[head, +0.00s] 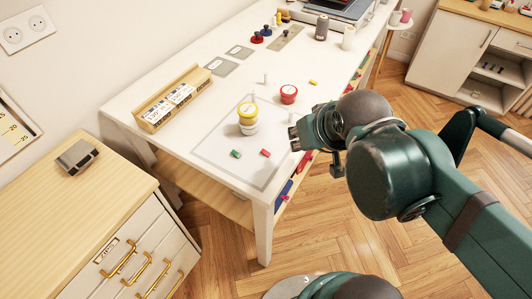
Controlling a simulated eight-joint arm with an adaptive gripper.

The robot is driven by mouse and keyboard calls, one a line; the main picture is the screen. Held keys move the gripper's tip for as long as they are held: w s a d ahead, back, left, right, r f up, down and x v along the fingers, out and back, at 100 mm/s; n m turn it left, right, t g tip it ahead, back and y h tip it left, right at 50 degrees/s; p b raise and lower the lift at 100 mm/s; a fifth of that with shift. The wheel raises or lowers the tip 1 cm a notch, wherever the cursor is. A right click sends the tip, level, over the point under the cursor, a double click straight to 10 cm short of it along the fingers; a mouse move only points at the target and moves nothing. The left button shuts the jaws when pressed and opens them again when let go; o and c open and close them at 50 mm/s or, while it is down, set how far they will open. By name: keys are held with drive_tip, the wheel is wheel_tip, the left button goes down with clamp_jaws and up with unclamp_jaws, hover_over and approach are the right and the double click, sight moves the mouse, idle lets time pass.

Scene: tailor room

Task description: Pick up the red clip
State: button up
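A small red clip (265,153) lies on the white table (205,158), inside a grey-outlined rectangle near the front edge. A green clip (236,154) lies a little to its left. My gripper (294,138) is above the table's right edge, to the right of the red clip and apart from it. The fingers are small and seen at an angle, so whether they are open or shut is unclear.
Stacked yellow-and-white tubs (248,128) and a red tub (288,94) stand behind the clips. A wooden box (158,112) is at the left. A yellow clip (313,82) lies farther back. The table around the red clip is clear.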

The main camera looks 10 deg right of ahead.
drive_tip(key=shift+r, duration=0.1)
idle(0.3)
drive_tip(key=n+g+p, duration=0.7)
drive_tip(key=n+p, duration=0.2)
drive_tip(key=p, duration=1)
approach(266, 152)
drive_tip(key=shift+w+a, duration=0.15)
drive_tip(key=shift+a, duration=0.05)
drive_tip(key=shift+b, duration=0.3)
drive_tip(key=shift+f, duration=1.35)
drive_tip(key=shift+f, duration=0.1)
drive_tip(key=shift+d+f+b, duration=0.1)
drive_tip(key=shift+f+b, duration=0.55)
drive_tip(key=shift+f, duration=1.85)
